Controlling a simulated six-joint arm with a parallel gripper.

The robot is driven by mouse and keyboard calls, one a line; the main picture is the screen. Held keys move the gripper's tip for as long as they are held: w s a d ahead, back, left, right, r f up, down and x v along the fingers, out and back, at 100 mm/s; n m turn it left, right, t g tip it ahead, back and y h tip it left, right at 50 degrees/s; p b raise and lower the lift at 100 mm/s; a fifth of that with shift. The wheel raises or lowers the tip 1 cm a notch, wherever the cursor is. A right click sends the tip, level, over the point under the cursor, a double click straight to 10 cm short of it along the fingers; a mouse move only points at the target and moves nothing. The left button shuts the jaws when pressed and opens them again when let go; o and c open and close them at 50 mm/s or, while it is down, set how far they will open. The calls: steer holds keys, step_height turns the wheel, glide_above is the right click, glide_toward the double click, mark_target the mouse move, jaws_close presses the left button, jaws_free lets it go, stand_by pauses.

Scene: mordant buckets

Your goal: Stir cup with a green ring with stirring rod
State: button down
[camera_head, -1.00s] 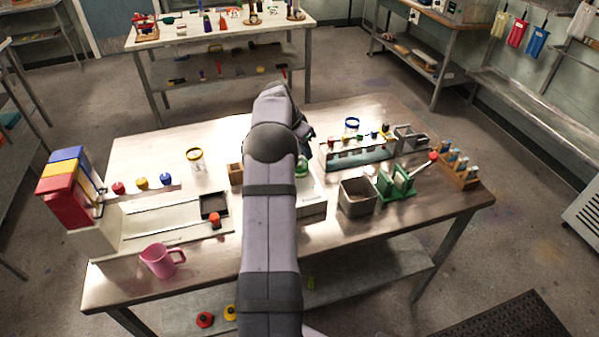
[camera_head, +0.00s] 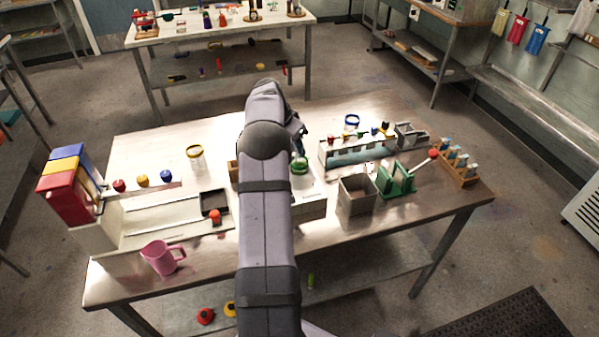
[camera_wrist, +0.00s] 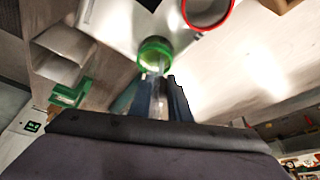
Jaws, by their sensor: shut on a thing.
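The cup with the green ring (camera_head: 300,167) stands just right of my arm in the head view, partly hidden by it. In the wrist view the cup's green ring (camera_wrist: 155,47) lies just beyond my fingertips. My gripper (camera_wrist: 160,84) is shut on the thin, pale stirring rod (camera_wrist: 162,66). The rod's far end shows at the cup's mouth and seems to be inside the ring; its depth cannot be told. A cup with a red ring (camera_wrist: 208,12) stands close by on the right in the wrist view. My arm hides the gripper in the head view.
A grey square bin (camera_head: 357,196), a green stand (camera_head: 395,181) and a rack (camera_head: 358,152) stand right of the arm. A yellow-ringed cup (camera_head: 195,157), a pink mug (camera_head: 161,258) and a white tray (camera_head: 165,222) are on the left.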

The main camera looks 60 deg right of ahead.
steer(key=shift+s+a+f+b, duration=0.1)
steer(key=shift+a+f+b, duration=0.05)
steer(key=shift+a+b, duration=0.3)
steer(key=shift+s+d+b, duration=0.2)
steer(key=shift+s+b, duration=0.15)
steer(key=shift+s, duration=0.8)
steer(key=shift+r, duration=0.2)
steer(key=shift+w+d+p, duration=0.15)
steer(key=shift+w+p, duration=0.35)
steer(key=shift+w, duration=0.15)
steer(key=shift+w+d+p, duration=0.15)
steer(key=shift+w+p, duration=0.35)
steer(key=shift+w, duration=0.15)
